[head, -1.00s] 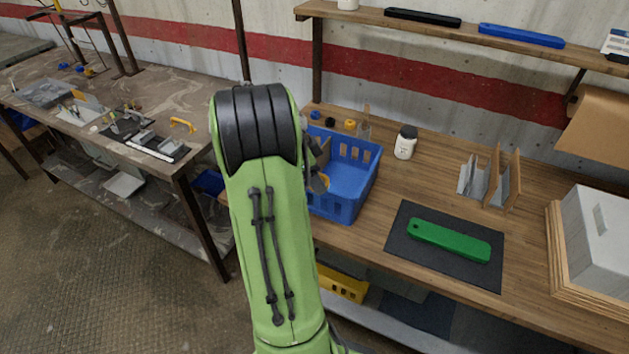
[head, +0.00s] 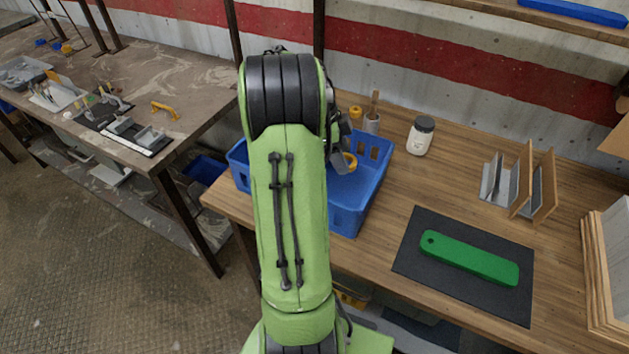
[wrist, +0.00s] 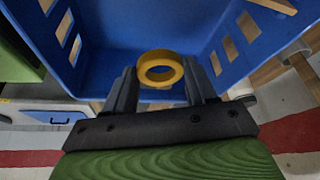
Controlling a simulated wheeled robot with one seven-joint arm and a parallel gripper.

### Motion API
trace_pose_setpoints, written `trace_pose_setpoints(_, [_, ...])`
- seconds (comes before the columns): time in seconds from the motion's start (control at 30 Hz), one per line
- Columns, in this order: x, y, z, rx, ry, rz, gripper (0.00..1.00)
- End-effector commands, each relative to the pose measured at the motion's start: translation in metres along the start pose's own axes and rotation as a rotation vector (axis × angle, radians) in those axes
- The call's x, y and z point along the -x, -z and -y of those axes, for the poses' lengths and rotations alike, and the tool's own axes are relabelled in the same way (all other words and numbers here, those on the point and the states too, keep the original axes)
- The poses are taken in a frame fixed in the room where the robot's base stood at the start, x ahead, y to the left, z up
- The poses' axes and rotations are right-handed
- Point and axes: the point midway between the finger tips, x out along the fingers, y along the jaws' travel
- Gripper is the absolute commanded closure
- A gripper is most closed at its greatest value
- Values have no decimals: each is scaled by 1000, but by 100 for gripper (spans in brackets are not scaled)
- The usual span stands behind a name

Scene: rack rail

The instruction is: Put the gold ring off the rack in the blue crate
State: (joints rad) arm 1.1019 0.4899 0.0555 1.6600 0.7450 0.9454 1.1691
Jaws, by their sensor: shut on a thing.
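The gold ring (wrist: 160,69) is held between the two fingers of my gripper (wrist: 162,84), which is shut on it. In the wrist view the blue crate (wrist: 98,16) spreads out behind the ring, with its slotted walls on both sides. In the head view the ring (head: 349,161) shows beside my fingers, over the blue crate (head: 348,221). My green arm hides the middle of the crate and part of my gripper. I cannot tell how far the ring is above the crate floor.
A white jar with a dark lid (head: 420,136) stands right of the crate. A green bar (head: 469,258) lies on a dark mat (head: 407,263). An upright wooden divider rack (head: 521,181) stands further right. The wooden bench is clear around the jar.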

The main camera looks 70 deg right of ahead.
Motion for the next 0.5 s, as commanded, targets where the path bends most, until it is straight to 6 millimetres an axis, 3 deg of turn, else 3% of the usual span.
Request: trace_pose_setpoints(0.5, [-91, -37, 0, 3, -2, 0, 79])
